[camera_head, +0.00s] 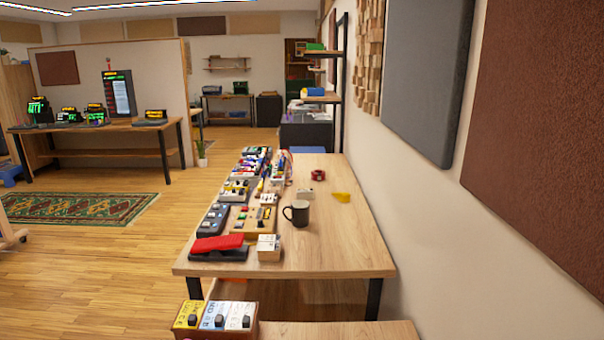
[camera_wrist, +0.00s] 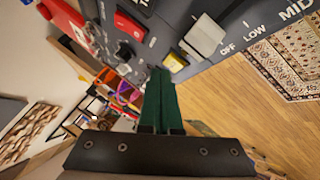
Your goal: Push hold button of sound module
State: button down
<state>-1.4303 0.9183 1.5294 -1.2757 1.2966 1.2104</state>
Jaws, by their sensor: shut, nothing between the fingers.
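In the wrist view a dark grey-blue panel (camera_wrist: 225,12) fills the top, with white labels including "OFF", "LOW" and "MID". It may be the sound module. It carries a red button (camera_wrist: 130,27), a small yellow button (camera_wrist: 174,62), a pale grey square button (camera_wrist: 204,36) and dark knobs. I cannot read which one is the hold button. My gripper (camera_wrist: 161,74) has green fingers pressed together, empty. Its tips are close to the panel's lower edge, near the yellow button; I cannot tell if they touch. My gripper does not show in the head view.
In the head view a wooden table (camera_head: 340,240) bears several pedals and modules, a red pedal (camera_head: 216,243), a dark mug (camera_head: 297,213) and a yellow item (camera_head: 342,197). A box with three small units (camera_head: 215,316) stands nearer. The wall is at right; open floor lies left.

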dwell(0.5)
jog(key=shift+f, duration=0.45)
dwell(0.3)
jog(key=shift+r, duration=0.5)
notch_tip(320, 180, up, 6)
dwell(0.4)
